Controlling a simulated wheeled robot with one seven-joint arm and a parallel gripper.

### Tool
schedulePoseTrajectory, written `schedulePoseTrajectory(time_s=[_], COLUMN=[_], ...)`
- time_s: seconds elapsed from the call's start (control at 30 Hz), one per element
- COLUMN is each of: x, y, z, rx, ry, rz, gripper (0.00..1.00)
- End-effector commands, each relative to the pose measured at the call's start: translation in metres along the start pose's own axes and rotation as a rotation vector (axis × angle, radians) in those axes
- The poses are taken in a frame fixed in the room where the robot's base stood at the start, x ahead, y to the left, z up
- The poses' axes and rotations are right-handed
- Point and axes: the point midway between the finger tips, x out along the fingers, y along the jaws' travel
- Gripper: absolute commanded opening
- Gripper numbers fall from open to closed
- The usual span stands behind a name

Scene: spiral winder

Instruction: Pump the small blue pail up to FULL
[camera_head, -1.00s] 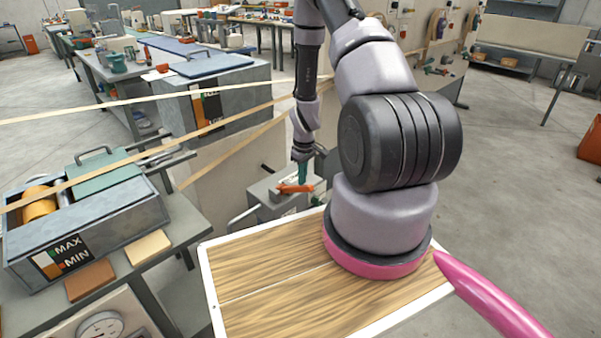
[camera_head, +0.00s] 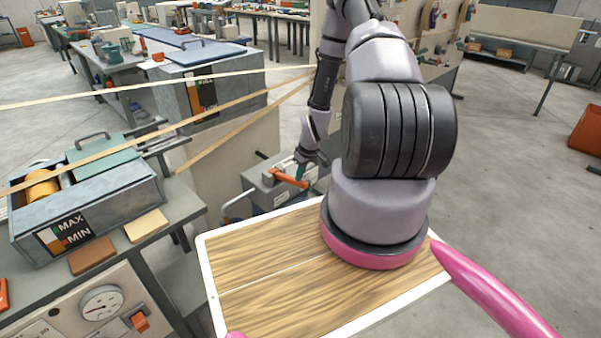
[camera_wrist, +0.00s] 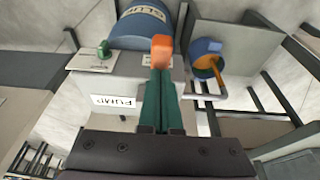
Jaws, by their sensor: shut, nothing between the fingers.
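The grey pump box (camera_head: 262,198) stands beyond my wooden deck. In the wrist view its face carries a PUMP label (camera_wrist: 113,101). An orange lever (camera_head: 289,178) lies across it, sloping down to the right; its end (camera_wrist: 161,47) shows just past my fingertips. My gripper (camera_head: 304,172) is at the lever, with dark green fingers (camera_wrist: 162,82) shut and empty. I cannot tell whether they touch the lever. A small blue pail (camera_wrist: 206,46) with orange inside is right of the lever in the wrist view. Its level marks are not readable. In the head view I cannot make out the pail.
A blue glue drum (camera_wrist: 145,27) and a green knob (camera_wrist: 103,49) are by the pump. At left is a bench with a MAX/MIN trough (camera_head: 110,205) and a gauge (camera_head: 102,302). Pale strands (camera_head: 220,122) stretch across the left.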

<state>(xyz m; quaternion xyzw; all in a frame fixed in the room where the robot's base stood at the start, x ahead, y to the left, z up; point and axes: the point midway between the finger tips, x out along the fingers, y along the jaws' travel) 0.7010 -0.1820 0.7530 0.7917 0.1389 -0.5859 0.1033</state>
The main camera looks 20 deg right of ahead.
Motion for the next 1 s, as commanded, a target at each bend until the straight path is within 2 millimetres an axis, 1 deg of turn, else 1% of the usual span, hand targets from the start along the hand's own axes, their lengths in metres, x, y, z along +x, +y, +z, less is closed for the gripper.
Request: schedulePoseTrajectory(time_s=[0.03,0.1,0.4,0.63,1.0], x=[0.006,0.013,0.033,0.04,0.041], y=[0.0,0.0,0.0,0.001,0.001], z=[0.004,0.009,0.024,0.028,0.031], rx=[-0.001,0.0,0.001,0.0,0.001], ry=[-0.002,-0.004,-0.004,-0.006,-0.011], rz=[-0.002,-0.002,-0.002,-0.001,-0.002], gripper=[0.0,0.0,0.0,0.0,0.0])
